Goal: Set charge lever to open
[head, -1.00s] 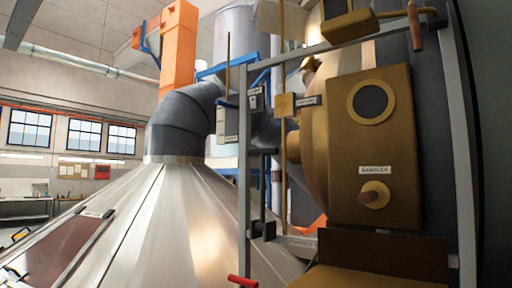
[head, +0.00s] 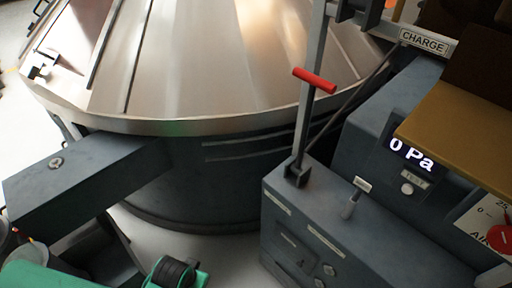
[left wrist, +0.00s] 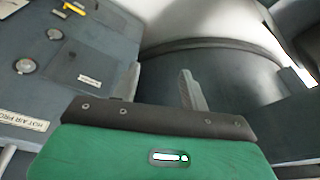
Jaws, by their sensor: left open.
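The charge lever is a grey upright bar with a red T-handle (head: 314,80). It rises from a bracket (head: 297,172) on top of a grey cabinet (head: 340,222), in front of the metal cone. A "CHARGE" label (head: 423,42) is fixed on a rail to its upper right. In the left wrist view my left gripper (left wrist: 160,80) has its two fingers spread apart with nothing between them. The lever is not recognisable in that view. In the head view I cannot make out the left fingers, and the gap to the lever is unclear. My right gripper is not in view.
The large metal cone (head: 205,55) sits on a dark round body (head: 225,165). A "0 Pa" display (head: 411,154) and a red knob (head: 500,238) are right of the lever. A small peg-like control (head: 351,202) stands on the cabinet. Floor (head: 175,245) shows between body and cabinet.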

